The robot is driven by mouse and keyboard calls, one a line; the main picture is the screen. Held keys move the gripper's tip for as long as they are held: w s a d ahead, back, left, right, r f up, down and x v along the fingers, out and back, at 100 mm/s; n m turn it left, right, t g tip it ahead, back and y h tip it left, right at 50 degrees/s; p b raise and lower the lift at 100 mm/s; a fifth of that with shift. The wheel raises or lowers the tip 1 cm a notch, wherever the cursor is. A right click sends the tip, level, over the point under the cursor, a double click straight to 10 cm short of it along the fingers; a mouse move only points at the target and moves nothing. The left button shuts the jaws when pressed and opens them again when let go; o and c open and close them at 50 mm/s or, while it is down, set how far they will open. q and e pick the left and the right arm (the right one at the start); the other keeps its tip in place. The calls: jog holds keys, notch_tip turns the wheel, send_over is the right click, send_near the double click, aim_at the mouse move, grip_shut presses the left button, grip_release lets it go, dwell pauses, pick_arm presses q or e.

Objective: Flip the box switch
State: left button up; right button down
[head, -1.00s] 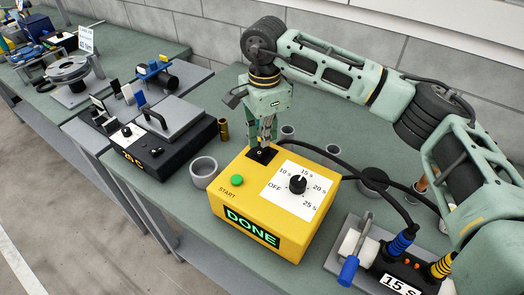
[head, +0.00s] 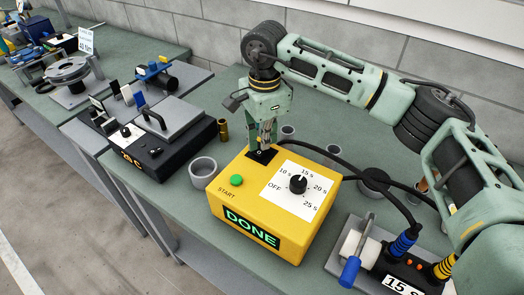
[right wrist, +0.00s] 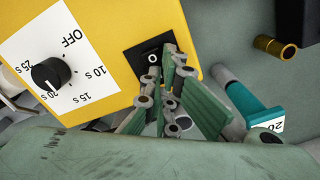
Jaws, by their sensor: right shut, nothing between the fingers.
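The yellow box (head: 230,203) stands on the bench, with a lit green DONE display (head: 251,228), a green START button (head: 237,181) and a black dial (head: 298,184). Its black switch (head: 262,156) is set in the top at the back left corner. In the right wrist view the switch (right wrist: 136,58) shows an O mark and is partly hidden by my fingers. My right gripper (head: 266,148) points down at the switch, shut and empty, its tips at or just above it; I cannot tell if they touch. It also shows in the right wrist view (right wrist: 178,62). My left gripper is out of view.
A grey cup (head: 203,172) stands left of the box and a brass cylinder (head: 223,130) behind it. A black unit with a grey plate (head: 168,130) is further left. Black cables run right of the box to a unit with a blue-tipped lever (head: 349,270).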

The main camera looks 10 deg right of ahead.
jog(key=shift+w+r+p, duration=0.1)
jog(key=shift+r+p, duration=0.35)
jog(key=shift+r, duration=0.15)
jog(key=shift+r+p, duration=1.3)
jog(key=shift+r, duration=1.5)
